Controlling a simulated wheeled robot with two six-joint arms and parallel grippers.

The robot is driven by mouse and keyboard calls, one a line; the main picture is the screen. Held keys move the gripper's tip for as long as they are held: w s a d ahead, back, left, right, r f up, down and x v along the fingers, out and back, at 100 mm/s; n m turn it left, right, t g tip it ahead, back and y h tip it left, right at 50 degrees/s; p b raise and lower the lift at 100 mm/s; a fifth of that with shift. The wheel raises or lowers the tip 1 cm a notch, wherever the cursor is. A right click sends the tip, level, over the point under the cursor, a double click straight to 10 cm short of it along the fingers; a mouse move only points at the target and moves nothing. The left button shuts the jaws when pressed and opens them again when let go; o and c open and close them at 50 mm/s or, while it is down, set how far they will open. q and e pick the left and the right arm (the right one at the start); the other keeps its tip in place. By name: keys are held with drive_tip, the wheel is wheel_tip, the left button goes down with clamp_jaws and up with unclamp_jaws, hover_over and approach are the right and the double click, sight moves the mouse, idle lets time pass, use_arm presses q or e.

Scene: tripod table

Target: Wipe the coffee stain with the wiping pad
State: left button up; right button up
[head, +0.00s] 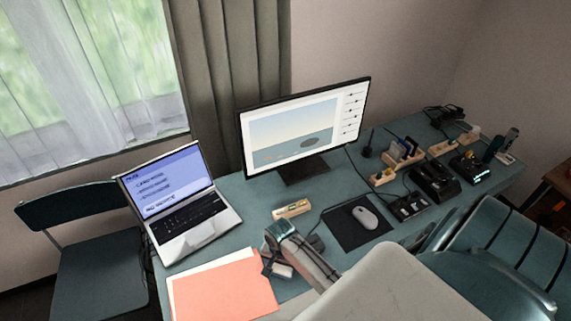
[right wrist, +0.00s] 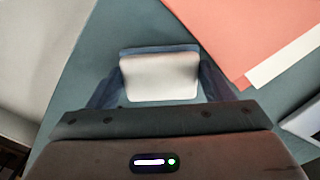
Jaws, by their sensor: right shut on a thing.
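My right gripper (head: 279,266) is over the front part of the teal desk, just right of the orange folder. It is shut on the wiping pad (head: 283,271), a small whitish block. In the right wrist view the pad (right wrist: 159,78) sits between the two dark fingers of the gripper (right wrist: 160,82), with a dark blue strip along its far edge. I cannot tell whether the pad touches the desk. No coffee stain shows in either view; the gripper, arm or pad may hide it. My left gripper is not in view.
The orange folder (head: 222,293) lies at the desk's front left, below an open laptop (head: 183,214). A monitor (head: 305,128) stands behind. A mouse (head: 365,217) rests on a dark mat (head: 345,233); chargers and gadgets crowd the right side. Bare teal desk (head: 240,235) shows behind the folder.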

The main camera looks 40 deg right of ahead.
drive_tip(key=shift+w+a+f, duration=0.1)
drive_tip(key=shift+w+a, duration=0.1)
drive_tip(key=shift+a, duration=0.6)
drive_tip(key=shift+w+a+f, duration=0.1)
drive_tip(key=shift+w+a, duration=0.1)
drive_tip(key=shift+a, duration=0.6)
drive_tip(key=shift+s+d+r, duration=0.1)
drive_tip(key=shift+s+d, duration=0.2)
drive_tip(key=shift+d, duration=0.95)
drive_tip(key=shift+s+d, duration=0.35)
drive_tip(key=shift+d, duration=0.95)
drive_tip(key=shift+s+d+r, duration=0.1)
drive_tip(key=shift+s+d, duration=0.2)
drive_tip(key=shift+d, duration=0.95)
drive_tip(key=shift+f, duration=0.1)
drive_tip(key=shift+a, duration=0.1)
drive_tip(key=shift+w+a+f, duration=0.1)
drive_tip(key=shift+w+a, duration=0.1)
drive_tip(key=shift+a, duration=0.35)
drive_tip(key=shift+w+a+f, duration=0.1)
drive_tip(key=shift+w+a, duration=0.05)
drive_tip(key=shift+a, duration=0.4)
drive_tip(key=shift+w+a, duration=0.25)
drive_tip(key=shift+a, duration=1.1)
drive_tip(key=shift+w+a, duration=0.2)
drive_tip(key=shift+a, duration=1.15)
